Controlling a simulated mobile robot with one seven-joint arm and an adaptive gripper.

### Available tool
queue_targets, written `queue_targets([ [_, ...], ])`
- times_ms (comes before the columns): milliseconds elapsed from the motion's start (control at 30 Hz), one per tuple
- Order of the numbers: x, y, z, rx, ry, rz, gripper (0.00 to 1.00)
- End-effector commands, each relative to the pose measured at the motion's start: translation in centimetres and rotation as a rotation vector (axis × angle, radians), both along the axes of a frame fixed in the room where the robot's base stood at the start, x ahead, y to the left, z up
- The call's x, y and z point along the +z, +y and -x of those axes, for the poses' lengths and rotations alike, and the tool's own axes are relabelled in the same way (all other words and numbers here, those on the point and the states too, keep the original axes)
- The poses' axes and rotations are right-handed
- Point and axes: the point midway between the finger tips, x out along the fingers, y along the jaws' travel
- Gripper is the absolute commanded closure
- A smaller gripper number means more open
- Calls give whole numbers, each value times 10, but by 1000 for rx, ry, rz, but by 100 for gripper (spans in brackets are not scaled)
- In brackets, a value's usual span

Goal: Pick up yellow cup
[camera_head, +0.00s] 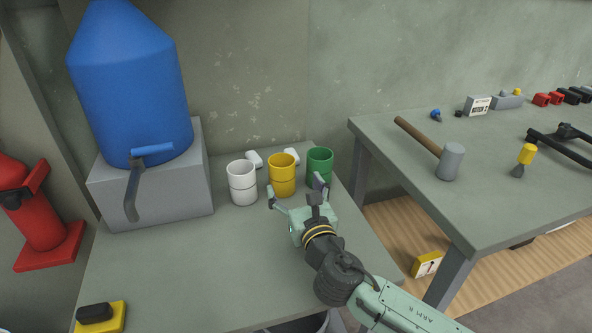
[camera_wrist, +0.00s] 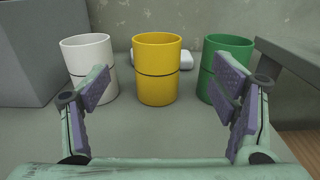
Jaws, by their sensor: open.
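The yellow cup (camera_head: 282,177) stands upright on the grey-green table (camera_head: 205,275), between a white cup (camera_head: 242,183) on the left and a green cup (camera_head: 320,167) on the right. In the wrist view the yellow cup (camera_wrist: 157,68) is in the middle, ahead of my gripper and lined up with the gap between the fingers. My gripper (camera_head: 296,192) is open and empty, just in front of the cups. In the wrist view its fingers (camera_wrist: 162,98) are spread wide. The left finger overlaps the white cup (camera_wrist: 90,62) in the picture and the right one overlaps the green cup (camera_wrist: 228,65).
Two small white objects (camera_head: 291,156) lie behind the cups near the wall. A blue water container (camera_head: 130,85) sits on a grey block (camera_head: 165,190) at the left. A second table (camera_head: 480,190) with a mallet (camera_head: 449,162) is on the right. The table's front is mostly clear.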

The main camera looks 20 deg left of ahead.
Motion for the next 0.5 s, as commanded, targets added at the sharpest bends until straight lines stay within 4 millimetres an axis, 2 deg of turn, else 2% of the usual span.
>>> queue_targets([
  [200, 3, 21, -30, -1, -2, -1, 21],
  [500, 6, 38, -52, -1, 2, -2, 21],
])
